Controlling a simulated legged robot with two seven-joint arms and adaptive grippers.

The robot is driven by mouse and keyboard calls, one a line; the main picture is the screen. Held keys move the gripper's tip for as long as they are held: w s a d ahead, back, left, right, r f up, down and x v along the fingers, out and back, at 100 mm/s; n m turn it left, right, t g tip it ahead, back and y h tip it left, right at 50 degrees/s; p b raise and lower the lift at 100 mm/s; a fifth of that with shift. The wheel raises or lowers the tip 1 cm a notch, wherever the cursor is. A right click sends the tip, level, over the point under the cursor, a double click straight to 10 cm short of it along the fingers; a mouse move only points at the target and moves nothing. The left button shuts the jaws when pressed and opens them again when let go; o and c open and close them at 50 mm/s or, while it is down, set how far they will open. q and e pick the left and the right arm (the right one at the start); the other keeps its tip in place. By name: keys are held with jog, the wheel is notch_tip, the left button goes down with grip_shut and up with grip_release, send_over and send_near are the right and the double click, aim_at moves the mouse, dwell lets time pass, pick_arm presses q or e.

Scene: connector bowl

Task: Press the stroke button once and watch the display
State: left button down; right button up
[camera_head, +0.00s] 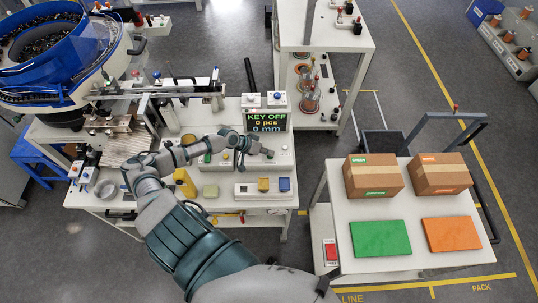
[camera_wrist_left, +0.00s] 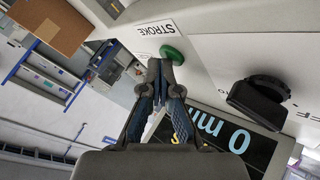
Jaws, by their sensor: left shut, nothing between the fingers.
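The green stroke button (camera_wrist_left: 173,54) sits on a white panel beside a STROKE label (camera_wrist_left: 157,28) in the left wrist view. My left gripper (camera_wrist_left: 160,68) is shut and empty, with its fingertips right beside the button; I cannot tell whether they touch it. In the head view the gripper (camera_head: 268,153) is over the right part of the white control panel, and I cannot make out the button there. My right gripper is not in view.
A black knob (camera_wrist_left: 258,102) stands on the panel near the display. A blue bowl feeder (camera_head: 50,60) is at the left.

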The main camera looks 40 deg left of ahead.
pick_arm(q)
jog(key=shift+d, duration=0.15)
jog(key=shift+d+r+p, duration=0.3)
jog(key=shift+d+r, duration=0.05)
jog(key=shift+r, duration=0.1)
jog(key=shift+a+r+p, duration=0.1)
jog(key=shift+r+p, duration=0.45)
jog(key=shift+r, duration=0.05)
jog(key=shift+a+f, duration=0.1)
jog(key=shift+a, duration=0.1)
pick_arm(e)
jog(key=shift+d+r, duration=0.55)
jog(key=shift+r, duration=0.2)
pick_arm(q)
jog(key=shift+a, duration=0.1)
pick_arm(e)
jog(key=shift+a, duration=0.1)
